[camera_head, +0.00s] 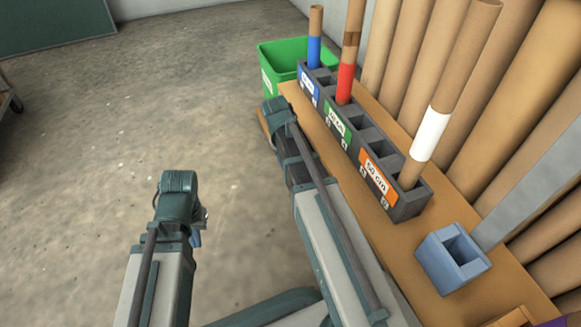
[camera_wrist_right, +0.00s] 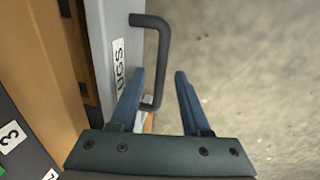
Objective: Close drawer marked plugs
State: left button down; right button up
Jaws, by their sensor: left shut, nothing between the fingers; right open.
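In the right wrist view, a light grey drawer front (camera_wrist_right: 100,30) bears a white label (camera_wrist_right: 120,65) that reads "UGS", its start hidden by a finger. A dark bar handle (camera_wrist_right: 164,50) stands out from this front. My right gripper (camera_wrist_right: 158,82) is open, with the near end of the handle between its fingers, closer to the left finger; I cannot tell whether they touch. In the head view my left gripper (camera_head: 196,238) hangs low over the floor, shut and empty, mostly hidden by its wrist. The drawer and right fingertips are hidden in the head view.
A wooden bench top (camera_head: 395,255) carries a dark slotted rack (camera_head: 352,140) with several upright tubes and a blue-grey block (camera_head: 440,272). A green bin (camera_head: 275,60) stands at the far end. Large brown rolls (camera_head: 535,90) line the right. The floor at left is open.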

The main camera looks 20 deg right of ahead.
grip_shut()
dwell(1.4)
